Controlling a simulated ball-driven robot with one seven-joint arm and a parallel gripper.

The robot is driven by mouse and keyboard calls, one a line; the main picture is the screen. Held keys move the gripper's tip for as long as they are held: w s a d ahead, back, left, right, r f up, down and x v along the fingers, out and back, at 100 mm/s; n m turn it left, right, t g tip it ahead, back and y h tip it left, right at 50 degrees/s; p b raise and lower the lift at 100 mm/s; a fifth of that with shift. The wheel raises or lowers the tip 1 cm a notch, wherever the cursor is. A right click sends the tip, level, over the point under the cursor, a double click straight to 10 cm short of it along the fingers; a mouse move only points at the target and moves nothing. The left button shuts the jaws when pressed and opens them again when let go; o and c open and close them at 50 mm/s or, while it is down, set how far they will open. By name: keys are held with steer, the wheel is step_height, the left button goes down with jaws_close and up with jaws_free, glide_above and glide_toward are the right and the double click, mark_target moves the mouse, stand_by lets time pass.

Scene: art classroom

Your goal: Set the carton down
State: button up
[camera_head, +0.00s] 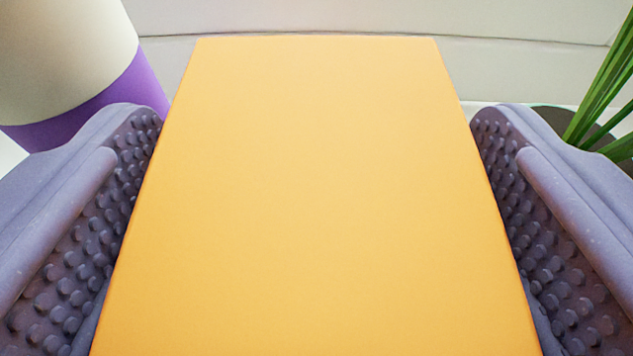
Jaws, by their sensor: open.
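The carton (318,190) is a plain yellow-orange box that fills the middle of the view, its near end cut off by the bottom edge. My gripper (317,130) has its two grey-purple, studded fingers on either side of it, one along the left side and one along the right. The jaws are open around the carton, with the fingers very close to its sides. I cannot tell whether either finger touches it. The carton's underside and what it rests on are hidden.
A cream and purple rounded object (75,65) stands close behind the left finger. A plant with long green leaves (605,85) and a dark round base is behind the right finger. A pale surface (330,15) with a thin seam lies beyond the carton.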

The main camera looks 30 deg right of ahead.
steer(key=shift+w, duration=0.1)
steer(key=shift+c, duration=0.4)
steer(key=c, duration=1.6)
steer(key=shift+r, duration=0.1)
steer(key=shift+c, duration=0.2)
